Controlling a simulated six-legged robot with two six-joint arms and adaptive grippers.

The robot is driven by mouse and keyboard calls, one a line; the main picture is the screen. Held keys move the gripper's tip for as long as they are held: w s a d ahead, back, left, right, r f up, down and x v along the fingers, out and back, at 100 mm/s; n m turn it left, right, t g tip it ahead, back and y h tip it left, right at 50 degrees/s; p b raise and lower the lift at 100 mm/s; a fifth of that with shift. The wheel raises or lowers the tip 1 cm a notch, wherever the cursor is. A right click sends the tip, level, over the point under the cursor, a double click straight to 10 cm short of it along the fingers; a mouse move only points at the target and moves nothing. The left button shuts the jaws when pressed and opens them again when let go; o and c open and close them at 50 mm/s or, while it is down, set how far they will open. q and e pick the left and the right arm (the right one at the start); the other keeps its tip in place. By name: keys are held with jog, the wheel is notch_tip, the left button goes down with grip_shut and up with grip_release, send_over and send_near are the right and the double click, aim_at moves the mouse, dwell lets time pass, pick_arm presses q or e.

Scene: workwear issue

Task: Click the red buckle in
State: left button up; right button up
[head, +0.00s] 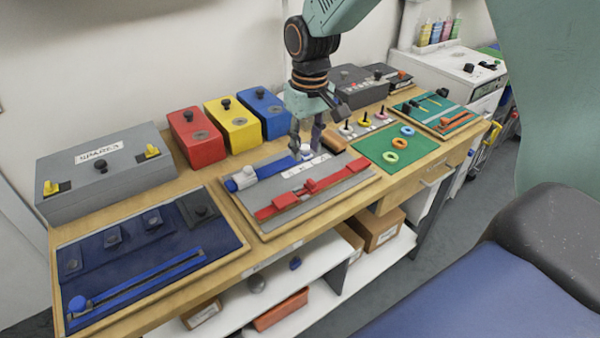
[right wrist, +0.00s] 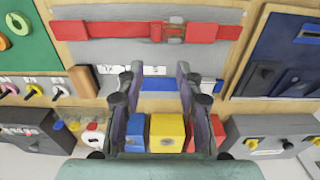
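A red strap (head: 345,175) with a red buckle (head: 311,186) lies across a grey mat on the bench. In the right wrist view the red buckle (right wrist: 168,32) is at the top, with its parts in line along the strap. Grey shows between them, and I cannot tell whether they are locked. My right gripper (head: 307,150) points down over the back of the mat, beyond the red strap, near a blue strap (head: 272,169). In the right wrist view my right gripper (right wrist: 157,78) has its fingers spread with nothing between them. My left gripper is not in view.
Red (head: 196,136), yellow (head: 232,124) and blue (head: 263,111) boxes stand behind the mat. A grey spares case (head: 100,165) is at the left, above a dark blue mat (head: 215,232). A green mat (head: 385,158) with rings lies to the right.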

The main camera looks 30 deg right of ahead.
aim_at(312, 181)
jog(key=shift+s, duration=0.5)
jog(key=shift+s+d+f+g, duration=0.1)
jog(key=shift+s+d+g, duration=0.15)
jog(key=shift+g, duration=0.05)
notch_tip(312, 181, down, 7)
jog(key=shift+r+b, duration=0.1)
jog(key=shift+b, duration=0.3)
jog(key=shift+d+f, duration=0.3)
jog(key=shift+f, duration=0.25)
jog(key=shift+w+a, duration=0.1)
jog(key=shift+a, duration=0.05)
jog(key=shift+a, duration=0.1)
jog(key=shift+c, duration=0.7)
grip_shut()
